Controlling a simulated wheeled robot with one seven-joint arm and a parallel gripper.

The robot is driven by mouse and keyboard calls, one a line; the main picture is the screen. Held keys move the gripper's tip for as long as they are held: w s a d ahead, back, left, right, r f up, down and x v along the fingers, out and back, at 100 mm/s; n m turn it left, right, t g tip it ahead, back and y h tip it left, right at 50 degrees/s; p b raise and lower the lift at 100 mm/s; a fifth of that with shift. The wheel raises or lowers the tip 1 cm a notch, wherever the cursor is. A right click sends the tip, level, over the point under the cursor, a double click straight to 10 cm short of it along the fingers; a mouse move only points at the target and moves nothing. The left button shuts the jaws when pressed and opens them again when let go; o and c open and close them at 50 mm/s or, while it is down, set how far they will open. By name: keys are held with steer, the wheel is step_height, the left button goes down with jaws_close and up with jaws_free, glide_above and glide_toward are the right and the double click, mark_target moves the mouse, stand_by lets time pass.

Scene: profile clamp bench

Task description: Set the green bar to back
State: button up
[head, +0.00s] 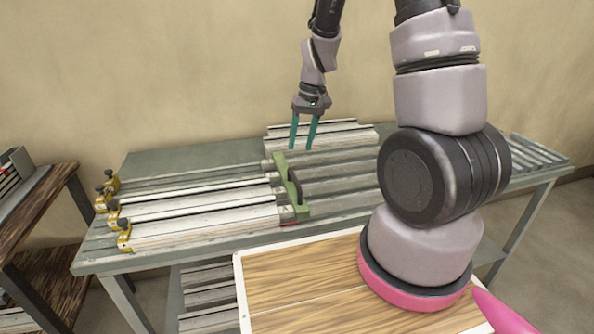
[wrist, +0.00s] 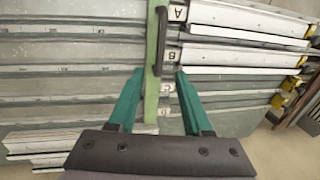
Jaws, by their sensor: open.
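The green bar (head: 293,190) lies across the rails on the bench, running front to back, with a dark arched handle on it. In the wrist view the green bar (wrist: 153,85) runs lengthwise through the middle, its black handle (wrist: 161,40) ahead of my fingertips. My gripper (head: 301,147) is open and empty, pointing down near the bar's back end. In the wrist view my gripper (wrist: 159,72) has its teal fingers either side of the bar's line, without visible contact. I cannot tell its exact height above the bar.
White profiles (head: 200,207) lie left of the bar, with yellow clamps (head: 124,235) at their left ends. Labels A, B and C sit beside the bar in the wrist view. More profiles (head: 335,140) are stacked at the back. A wood-topped surface (head: 290,285) is in front.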

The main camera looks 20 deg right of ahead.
mark_target(294, 174)
steer(key=f, duration=0.3)
steer(key=a+f, duration=0.1)
steer(key=f, duration=0.5)
steer(key=shift+a, duration=0.35)
steer(key=shift+c, duration=0.3)
jaws_close()
stand_by(0.6)
